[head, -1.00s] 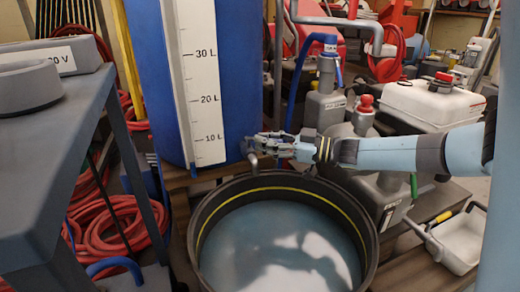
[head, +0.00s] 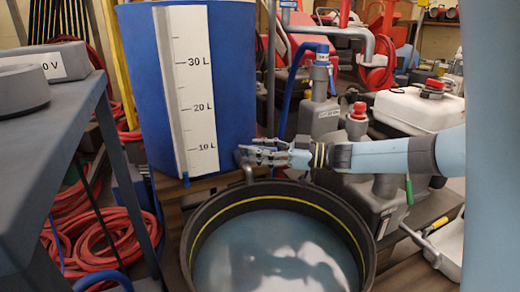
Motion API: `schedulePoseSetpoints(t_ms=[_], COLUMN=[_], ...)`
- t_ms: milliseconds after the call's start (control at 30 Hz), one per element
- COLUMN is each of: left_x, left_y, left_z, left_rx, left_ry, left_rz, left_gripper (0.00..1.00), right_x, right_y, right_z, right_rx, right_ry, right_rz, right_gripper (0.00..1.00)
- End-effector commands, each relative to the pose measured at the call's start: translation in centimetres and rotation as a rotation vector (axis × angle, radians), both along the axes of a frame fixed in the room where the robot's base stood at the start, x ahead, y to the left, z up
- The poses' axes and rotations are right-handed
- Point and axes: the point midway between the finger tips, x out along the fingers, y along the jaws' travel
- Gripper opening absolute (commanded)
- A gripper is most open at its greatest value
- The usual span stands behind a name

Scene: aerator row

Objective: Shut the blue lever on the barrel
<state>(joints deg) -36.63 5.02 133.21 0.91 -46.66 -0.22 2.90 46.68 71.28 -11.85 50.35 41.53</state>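The blue barrel (head: 235,80) stands upright behind the round tub, with a white litre scale (head: 190,95) on its front. My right gripper (head: 246,155) reaches in from the right, at the barrel's lower right edge. Its fingers point left, over a grey bent spout (head: 248,175) low on the barrel. I cannot make out a blue lever there; the fingers cover that spot. Whether they touch or hold anything is too small to tell. A small blue piece (head: 186,180) shows under the scale. My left gripper is not in view.
A black tub (head: 190,232) with a yellow line and cloudy liquid stands below the spout. A grey table (head: 50,150) is at the left, with red hoses (head: 110,245) beneath. Grey containers (head: 318,118) and a white canister (head: 415,108) crowd the area behind my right arm.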

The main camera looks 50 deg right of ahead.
Motion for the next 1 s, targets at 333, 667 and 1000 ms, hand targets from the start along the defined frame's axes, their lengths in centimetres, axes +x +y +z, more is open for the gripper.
schedulePoseSetpoints(t_ms=[333,667,1000], left_x=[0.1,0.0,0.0], left_y=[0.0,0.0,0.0], left_z=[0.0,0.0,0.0], left_rx=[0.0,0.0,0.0], left_ry=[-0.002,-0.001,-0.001], left_rz=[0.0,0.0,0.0], left_gripper=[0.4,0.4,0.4], right_x=[0.0,-0.1,-0.1], right_y=[-0.1,0.0,-0.1], right_z=[0.2,5.9,9.5], right_rx=[0.0,-0.004,0.0], right_ry=[0.0,0.003,0.002], right_rz=[-0.002,0.004,0.0], right_gripper=[0.38,0.38,0.38])
